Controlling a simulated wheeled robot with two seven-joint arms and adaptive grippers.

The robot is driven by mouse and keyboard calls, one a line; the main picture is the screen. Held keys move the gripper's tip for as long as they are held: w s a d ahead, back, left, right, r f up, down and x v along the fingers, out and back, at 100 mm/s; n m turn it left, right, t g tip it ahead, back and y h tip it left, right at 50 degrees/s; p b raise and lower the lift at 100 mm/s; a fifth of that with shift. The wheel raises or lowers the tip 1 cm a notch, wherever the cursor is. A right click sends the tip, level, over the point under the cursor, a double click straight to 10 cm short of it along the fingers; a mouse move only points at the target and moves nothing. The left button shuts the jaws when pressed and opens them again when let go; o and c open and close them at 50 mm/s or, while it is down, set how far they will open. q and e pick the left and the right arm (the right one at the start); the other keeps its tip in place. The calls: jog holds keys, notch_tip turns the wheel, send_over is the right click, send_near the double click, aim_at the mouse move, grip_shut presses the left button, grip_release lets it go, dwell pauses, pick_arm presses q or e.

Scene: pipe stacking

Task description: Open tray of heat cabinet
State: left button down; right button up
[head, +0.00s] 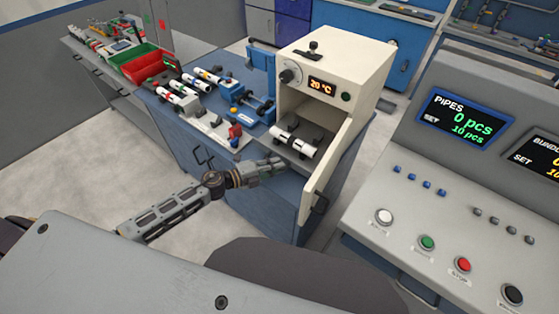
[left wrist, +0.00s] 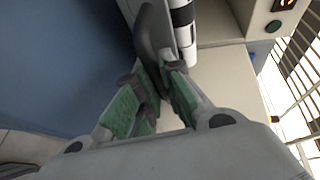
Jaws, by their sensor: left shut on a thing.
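The cream heat cabinet (head: 352,75) stands on the blue bench, its door (head: 326,168) swung open toward me. Its display reads 20 °C. A white pipe with black bands (head: 293,142) lies at the cabinet's opening; it also shows in the left wrist view (left wrist: 184,40). My left gripper (head: 276,166) is at the cabinet's front, just below the pipe. In the left wrist view its green-padded fingers (left wrist: 161,92) are shut on a dark curved handle (left wrist: 150,42), which appears to be the tray's. My right gripper is out of view.
Left of the cabinet, the bench carries a blue fixture (head: 246,100), several banded pipes and a white fixture (head: 212,127). Red (head: 149,66) and green bins stand farther left. A grey control console (head: 450,215) is at right. The open door borders my gripper's right side.

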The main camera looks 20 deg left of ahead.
pick_arm(q)
jog(key=shift+s+a, duration=0.2)
jog(key=shift+s, duration=0.45)
jog(key=c, duration=1.5)
grip_release()
jog(key=shift+a, duration=0.1)
jog(key=shift+v, duration=5.95)
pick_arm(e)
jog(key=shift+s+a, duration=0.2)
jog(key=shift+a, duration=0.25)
pick_arm(q)
jog(key=shift+r, duration=0.1)
